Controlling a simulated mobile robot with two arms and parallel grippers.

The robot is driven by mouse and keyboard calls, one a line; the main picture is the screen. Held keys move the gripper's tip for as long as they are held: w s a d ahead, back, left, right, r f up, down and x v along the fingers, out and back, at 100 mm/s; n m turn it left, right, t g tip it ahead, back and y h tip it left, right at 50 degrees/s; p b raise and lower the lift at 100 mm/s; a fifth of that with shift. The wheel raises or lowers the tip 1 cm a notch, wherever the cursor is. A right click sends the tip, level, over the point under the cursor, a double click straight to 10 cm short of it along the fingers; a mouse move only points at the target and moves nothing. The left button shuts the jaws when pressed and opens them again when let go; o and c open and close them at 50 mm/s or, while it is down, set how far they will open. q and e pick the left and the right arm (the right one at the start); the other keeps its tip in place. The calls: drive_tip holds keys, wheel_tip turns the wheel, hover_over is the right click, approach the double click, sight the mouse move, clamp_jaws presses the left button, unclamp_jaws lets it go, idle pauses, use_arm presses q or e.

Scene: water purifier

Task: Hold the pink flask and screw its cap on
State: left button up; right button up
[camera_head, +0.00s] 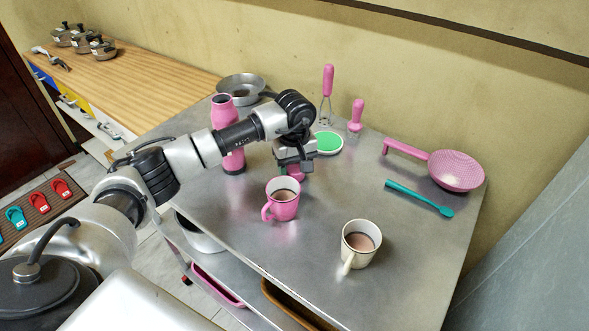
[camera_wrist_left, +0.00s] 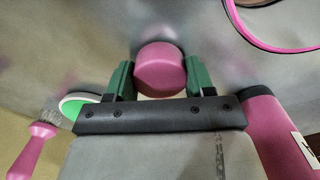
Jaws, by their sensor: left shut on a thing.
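The pink flask (camera_head: 231,160) stands upright on the metal table, partly hidden behind my left arm. Its body also shows at the lower right of the left wrist view (camera_wrist_left: 277,135). My left gripper (camera_head: 294,169) points down to the right of the flask, behind the pink mug. It is shut on the round pink cap (camera_wrist_left: 160,70), which sits between the green finger pads in the left wrist view. The cap is apart from the flask. I cannot tell whether it touches the table. My right gripper is in neither view.
A pink mug (camera_head: 283,207) stands just in front of the gripper, and a white mug (camera_head: 360,248) farther right. The table's right front is clear.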

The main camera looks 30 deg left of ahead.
sight(297, 168)
use_arm(q)
drive_tip(key=r, duration=0.2)
drive_tip(key=d+r, duration=0.1)
drive_tip(key=r, duration=0.1)
drive_tip(key=shift+s+b, duration=0.1)
drive_tip(key=shift+b, duration=0.3)
drive_tip(key=s+d+r+b, duration=0.1)
drive_tip(key=s+d+r, duration=0.3)
drive_tip(key=d, duration=0.5)
wheel_tip(297, 168, up, 2)
drive_tip(key=shift+s+d+r, duration=0.2)
drive_tip(key=shift+d, duration=0.2)
